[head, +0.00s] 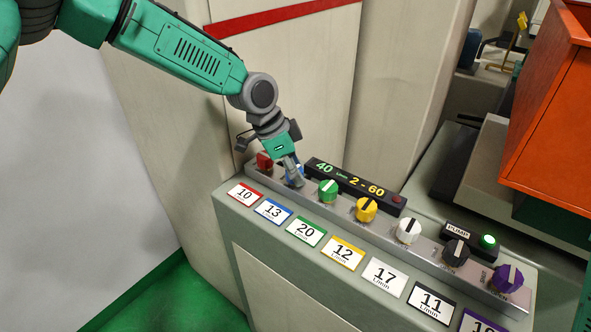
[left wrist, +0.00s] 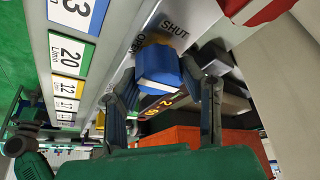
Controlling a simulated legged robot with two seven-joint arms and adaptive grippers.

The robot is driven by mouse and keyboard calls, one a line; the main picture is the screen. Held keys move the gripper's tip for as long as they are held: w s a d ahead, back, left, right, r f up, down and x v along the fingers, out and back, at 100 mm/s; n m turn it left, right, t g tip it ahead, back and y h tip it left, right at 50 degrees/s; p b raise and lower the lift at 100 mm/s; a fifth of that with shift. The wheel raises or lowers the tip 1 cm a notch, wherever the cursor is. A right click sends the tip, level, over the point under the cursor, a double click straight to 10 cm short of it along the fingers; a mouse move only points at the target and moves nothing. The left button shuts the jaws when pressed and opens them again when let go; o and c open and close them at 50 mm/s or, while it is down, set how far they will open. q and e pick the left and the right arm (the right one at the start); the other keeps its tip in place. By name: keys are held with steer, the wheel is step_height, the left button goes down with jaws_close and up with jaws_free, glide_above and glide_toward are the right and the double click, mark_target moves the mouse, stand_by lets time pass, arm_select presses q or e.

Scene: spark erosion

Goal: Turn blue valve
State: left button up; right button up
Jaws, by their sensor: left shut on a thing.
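The blue valve (left wrist: 160,66) is a blue knob on the grey panel, beside the printed words OPEN and SHUT in the left wrist view. In the head view my left gripper (head: 292,176) covers most of the blue valve, with only a little blue showing. My left gripper (left wrist: 167,88) is shut on the blue valve, one finger on each side of it. The blue-framed card (head: 273,211) below it reads 13.
The red valve (head: 264,160) and green valve (head: 328,190) stand close on either side. Yellow (head: 366,209), white (head: 408,230), black (head: 456,252) and purple (head: 508,278) valves follow along the row. A black display (head: 355,184) stands behind. An orange box (head: 548,120) is at the right.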

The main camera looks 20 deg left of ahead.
arm_select(q)
steer(key=shift+w+a+r+m, duration=0.1)
steer(key=shift+m, duration=0.2)
steer(key=shift+m+g+p, duration=0.4)
steer(key=shift+m+p, duration=0.25)
steer(key=shift+m, duration=0.25)
steer(key=shift+m+g, duration=0.3)
steer(key=shift+m, duration=0.6)
steer(key=shift+a+m+g, duration=0.1)
steer(key=shift+m+g, duration=0.3)
steer(key=shift+m, duration=0.5)
steer(key=m+g, duration=0.1)
steer(key=m, duration=0.2)
steer(key=m+g+b, duration=0.1)
steer(key=m, duration=0.2)
steer(key=shift+y, duration=0.3)
steer(key=m+y, duration=0.1)
steer(key=m, duration=0.2)
steer(key=m+g, duration=0.1)
steer(key=m, duration=0.2)
steer(key=shift+a+g+y+b, duration=0.1)
steer(key=shift+g+y+b, duration=0.2)
steer(key=shift+y+b, duration=0.1)
steer(key=shift+m, duration=0.3)
